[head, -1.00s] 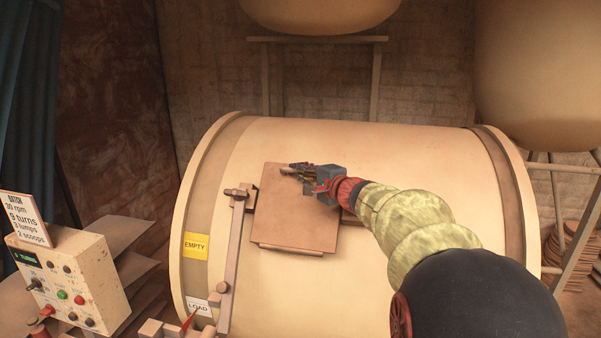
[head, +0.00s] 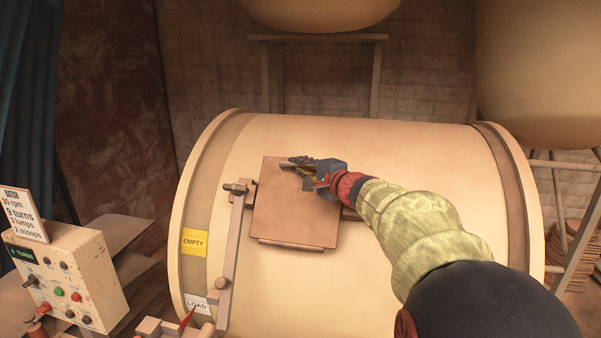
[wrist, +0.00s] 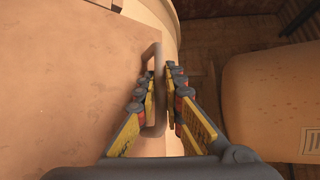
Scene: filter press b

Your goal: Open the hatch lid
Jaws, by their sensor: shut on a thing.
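The hatch lid (head: 290,215) is a flat tan-brown plate lying against the top front of the big cream drum (head: 400,190). A bar handle (wrist: 158,110) stands up near the lid's edge in the wrist view. My gripper (head: 291,163) is at the upper part of the lid, and in the wrist view its fingers (wrist: 161,80) are shut on the handle, one on each side of it. The handle is mostly hidden by my gripper in the head view. The lid looks closed, with no gap visible at its edges.
A long latch bar (head: 233,235) runs down the drum left of the lid. Yellow EMPTY (head: 194,242) and white LOAD (head: 197,303) labels are on the drum's left. A control box (head: 65,280) with a sign stands at lower left. Tanks (head: 545,80) hang behind.

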